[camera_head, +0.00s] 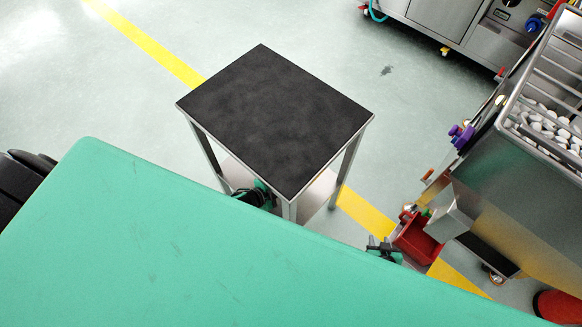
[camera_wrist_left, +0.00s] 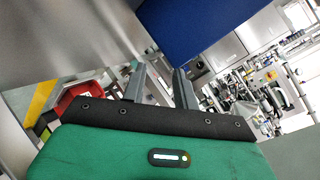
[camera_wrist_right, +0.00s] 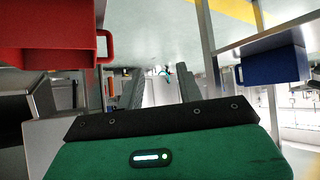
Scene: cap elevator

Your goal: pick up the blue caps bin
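The blue caps bin (camera_wrist_right: 272,65) shows at the right of the right wrist view, with a handle on its left side. I cannot make it out in the head view. A large blue surface (camera_wrist_left: 190,22) fills the top of the left wrist view; I cannot tell whether it is the same bin. My right gripper (camera_head: 383,246) is beside the red bin in the head view; its fingers (camera_wrist_right: 160,82) are apart and empty. My left gripper (camera_head: 245,195) is by the black-topped table, partly hidden; its fingers (camera_wrist_left: 160,75) are apart and empty.
A red bin (camera_head: 417,240) hangs low by the steel machine (camera_head: 520,190) at the right; it also shows in the right wrist view (camera_wrist_right: 50,30). A black-topped table (camera_head: 275,120) stands mid-view. Open floor (camera_head: 90,90) lies to the left.

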